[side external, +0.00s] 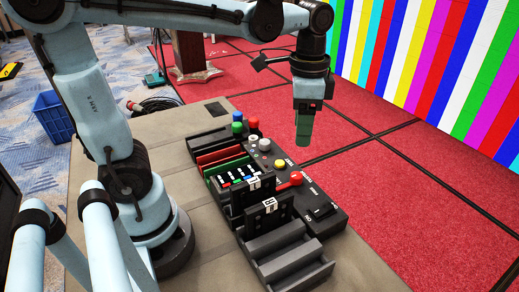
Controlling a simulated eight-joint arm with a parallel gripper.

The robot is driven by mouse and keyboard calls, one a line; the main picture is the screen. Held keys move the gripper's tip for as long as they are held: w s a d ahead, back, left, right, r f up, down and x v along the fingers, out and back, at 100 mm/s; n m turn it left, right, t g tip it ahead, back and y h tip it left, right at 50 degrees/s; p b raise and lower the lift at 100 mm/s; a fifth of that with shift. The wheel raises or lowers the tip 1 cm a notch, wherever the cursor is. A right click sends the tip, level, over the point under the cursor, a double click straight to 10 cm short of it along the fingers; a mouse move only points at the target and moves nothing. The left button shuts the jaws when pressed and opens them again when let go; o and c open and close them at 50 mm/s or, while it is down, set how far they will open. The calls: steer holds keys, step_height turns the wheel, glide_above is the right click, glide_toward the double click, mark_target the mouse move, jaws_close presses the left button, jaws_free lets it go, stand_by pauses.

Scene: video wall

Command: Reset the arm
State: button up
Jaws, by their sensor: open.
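My gripper (304,128) hangs from the end of my arm, pointing down. It is above and just beyond the far right edge of the black control panel (325,222). Greenish fingers show at its tip, seen from the side, and the gap between them is hard to make out. No object shows in it, and it touches nothing. The panel carries a red-knobbed lever (296,178), coloured buttons and a switch (322,211).
Beside the panel are slotted racks with red and green slabs (220,157), black cartridges (264,217) and an empty grey tray (290,262). A striped video wall (440,60) stands at the right. A blue crate (54,117) sits on the floor at left.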

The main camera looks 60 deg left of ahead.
steer(key=shift+s, duration=0.1)
steer(key=s+f+n+t, duration=0.1)
steer(key=n+t, duration=0.1)
steer(key=s+a+f+n+t, duration=0.1)
steer(key=n+t, duration=0.1)
steer(key=s+a+f+n+t, duration=0.1)
steer(key=n+t, duration=0.1)
steer(key=t, duration=0.1)
steer(key=shift+s+f+n, duration=0.2)
steer(key=shift+f+n, duration=0.2)
stand_by(0.8)
